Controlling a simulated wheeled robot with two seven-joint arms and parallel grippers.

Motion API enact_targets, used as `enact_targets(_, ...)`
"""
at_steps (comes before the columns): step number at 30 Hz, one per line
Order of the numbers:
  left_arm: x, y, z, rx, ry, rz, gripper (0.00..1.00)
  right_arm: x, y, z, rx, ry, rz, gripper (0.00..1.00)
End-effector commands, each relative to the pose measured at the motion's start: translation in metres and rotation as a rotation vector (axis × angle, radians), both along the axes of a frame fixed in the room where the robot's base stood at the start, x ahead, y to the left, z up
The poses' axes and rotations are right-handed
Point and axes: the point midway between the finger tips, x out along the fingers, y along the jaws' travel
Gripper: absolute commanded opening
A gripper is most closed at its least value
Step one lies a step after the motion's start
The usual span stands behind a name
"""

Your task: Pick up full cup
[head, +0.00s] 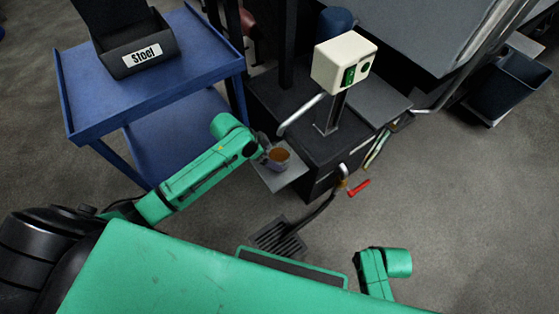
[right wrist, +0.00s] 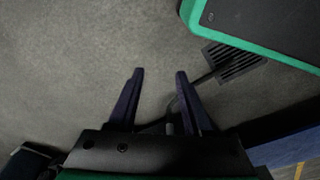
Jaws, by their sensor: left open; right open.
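The full cup (head: 278,158) holds a brown liquid and stands upright on a small grey shelf (head: 287,180) at the front of the dark machine in the head view. My left gripper (head: 268,152) is at the cup's left side, open. It is small in the picture, and I cannot tell whether its fingers are around the cup or only beside it. My right gripper (right wrist: 158,85) is open and empty in the right wrist view, with its two dark fingers apart above bare floor. The right fingers are not visible in the head view.
A blue cart (head: 90,105) with a black bin (head: 140,58) labelled "Steel" stands at the left. A white control box (head: 344,62) on a post rises behind the cup. A red-handled lever (head: 358,188) sits right of the shelf.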

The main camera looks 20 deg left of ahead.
Motion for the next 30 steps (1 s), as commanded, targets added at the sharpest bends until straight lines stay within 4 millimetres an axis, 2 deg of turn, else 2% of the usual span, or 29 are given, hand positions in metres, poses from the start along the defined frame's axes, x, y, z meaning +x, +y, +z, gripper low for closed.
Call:
enact_targets(4, 0.007, -0.007, -0.019, -0.001, -0.002, 0.002, 1.00, 0.008, 0.005, 0.013, 0.009, -0.007, 0.004, 0.50)
enact_targets(9, 0.016, -0.018, -0.044, -0.001, -0.002, 0.002, 1.00, 0.016, 0.011, 0.040, 0.020, -0.014, 0.011, 0.50)
enact_targets(12, 0.018, -0.021, -0.047, 0.001, -0.003, 0.001, 1.00, 0.017, 0.012, 0.048, 0.023, -0.014, 0.013, 0.50)
enact_targets(17, 0.018, -0.020, -0.046, 0.001, -0.003, 0.001, 1.00, 0.017, 0.012, 0.050, 0.023, -0.013, 0.013, 0.50)
enact_targets(20, 0.018, -0.020, -0.046, 0.001, -0.003, 0.001, 0.66, 0.017, 0.012, 0.050, 0.023, -0.013, 0.013, 0.50)
enact_targets(22, 0.018, -0.020, -0.046, 0.001, -0.003, 0.001, 0.39, 0.017, 0.012, 0.050, 0.023, -0.013, 0.013, 0.50)
enact_targets(30, 0.018, -0.020, -0.045, 0.001, -0.003, 0.001, 0.38, 0.017, 0.012, 0.050, 0.023, -0.015, 0.013, 0.50)
